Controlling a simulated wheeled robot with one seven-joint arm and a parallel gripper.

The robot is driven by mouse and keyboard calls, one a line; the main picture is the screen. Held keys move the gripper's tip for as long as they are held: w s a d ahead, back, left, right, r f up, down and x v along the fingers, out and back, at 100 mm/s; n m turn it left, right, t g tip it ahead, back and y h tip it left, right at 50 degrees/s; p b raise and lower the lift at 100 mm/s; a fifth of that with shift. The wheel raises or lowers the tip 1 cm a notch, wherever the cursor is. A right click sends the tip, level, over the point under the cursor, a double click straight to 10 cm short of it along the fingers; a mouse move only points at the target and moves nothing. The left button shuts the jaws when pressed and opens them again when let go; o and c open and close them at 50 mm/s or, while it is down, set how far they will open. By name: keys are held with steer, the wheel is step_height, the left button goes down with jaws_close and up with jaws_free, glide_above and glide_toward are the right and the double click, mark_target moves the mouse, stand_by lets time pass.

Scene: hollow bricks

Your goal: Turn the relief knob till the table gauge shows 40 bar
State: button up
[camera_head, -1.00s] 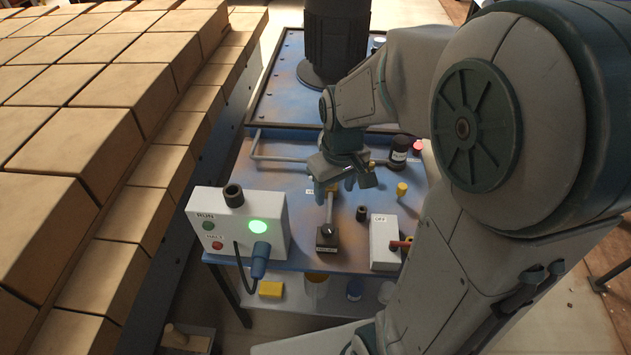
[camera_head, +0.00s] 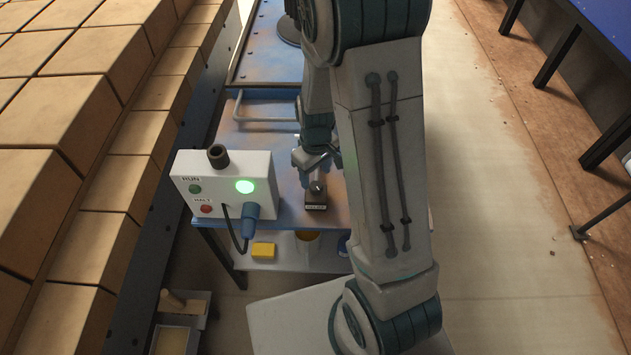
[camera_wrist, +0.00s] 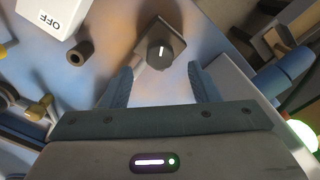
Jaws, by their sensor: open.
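The relief knob (camera_head: 317,187) is a small dark round knob with a white mark, on a dark block with a label on its front, near the table's front edge. In the wrist view the knob (camera_wrist: 160,54) lies just beyond my fingertips, roughly centred between them. My gripper (camera_wrist: 161,80) is open and empty, its two blue-grey fingers apart. In the head view my gripper (camera_head: 318,166) hangs just behind the knob; my arm partly covers it. I cannot make out a table gauge or its reading in the frames now.
A white control box (camera_head: 225,180) with a lit green lamp, RUN and HALT buttons and a blue plug stands left of the knob. A white OFF box (camera_wrist: 50,15) and a dark hollow cylinder (camera_wrist: 79,52) lie near the knob. Stacked bricks (camera_head: 60,190) fill the left.

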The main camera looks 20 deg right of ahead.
mark_target(316, 185)
steer(key=shift+f, duration=2.05)
steer(key=c, duration=1)
steer(key=shift+o, duration=0.2)
steer(key=shift+m, duration=0.3)
steer(key=m+b, duration=0.1)
steer(key=m, duration=0.3)
steer(key=shift+m, duration=0.3)
steer(key=shift+r+m, duration=0.1)
steer(key=shift+m, duration=2)
